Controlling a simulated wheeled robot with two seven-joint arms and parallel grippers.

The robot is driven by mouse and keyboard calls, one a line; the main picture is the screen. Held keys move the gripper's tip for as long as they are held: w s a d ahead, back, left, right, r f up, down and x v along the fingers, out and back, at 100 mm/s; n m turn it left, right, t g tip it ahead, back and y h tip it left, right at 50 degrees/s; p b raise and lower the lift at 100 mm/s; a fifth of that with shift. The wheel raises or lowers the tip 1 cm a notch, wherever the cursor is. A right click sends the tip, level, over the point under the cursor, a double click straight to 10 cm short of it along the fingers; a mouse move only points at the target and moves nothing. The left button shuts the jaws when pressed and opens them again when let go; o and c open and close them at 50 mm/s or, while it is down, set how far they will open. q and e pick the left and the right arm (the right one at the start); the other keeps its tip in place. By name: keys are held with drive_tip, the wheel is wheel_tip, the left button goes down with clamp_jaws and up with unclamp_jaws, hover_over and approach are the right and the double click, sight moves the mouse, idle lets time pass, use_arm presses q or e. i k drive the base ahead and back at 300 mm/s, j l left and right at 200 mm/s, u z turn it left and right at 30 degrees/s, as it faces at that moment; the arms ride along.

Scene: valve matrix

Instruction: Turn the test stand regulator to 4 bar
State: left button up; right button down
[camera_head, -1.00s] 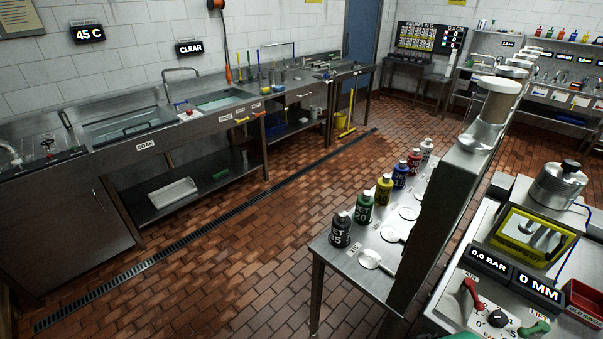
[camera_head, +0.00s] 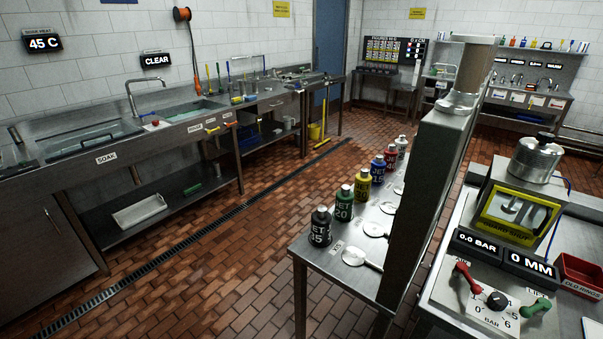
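The test stand (camera_head: 470,270) is at the lower right. Its regulator is a black round knob (camera_head: 497,300) on a white dial plate marked with numbers and BAR. A red lever (camera_head: 467,279) sits left of the knob and a green lever (camera_head: 536,307) right of it. The pressure display (camera_head: 478,244) reads 0.0 BAR, and the display beside it (camera_head: 531,266) reads 0 MM. The knob's pointer is too small to read. Neither of my grippers is in view.
A yellow-framed guard (camera_head: 516,216) and a metal pot (camera_head: 535,158) stand behind the displays. A red bin (camera_head: 580,274) is at the right. A steel bench (camera_head: 345,262) with several coloured jet bottles and a tall panel stands left of the stand. The tiled floor (camera_head: 200,270) is open.

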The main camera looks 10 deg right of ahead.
sight(496, 300)
drive_tip(key=z, duration=1.7)
